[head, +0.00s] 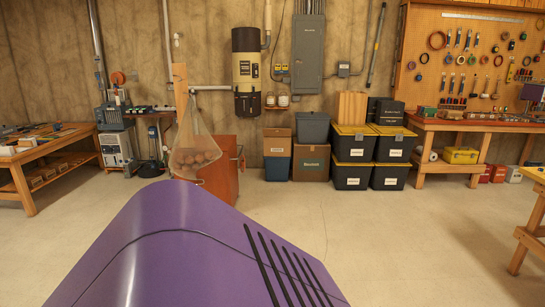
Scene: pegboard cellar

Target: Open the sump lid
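I see no sump lid in the head view. The pale floor (400,235) that shows has no lid or pit I can make out. My own purple body covers the lower middle and hides the floor there. Neither of my grippers is in view.
A wooden bench (50,150) stands at left. An orange cabinet (222,180) with a hanging net bag (194,150) stands near the back wall. Black bins with yellow lids (352,176) are stacked there. A workbench (470,127) stands under the pegboard at right. The floor between is open.

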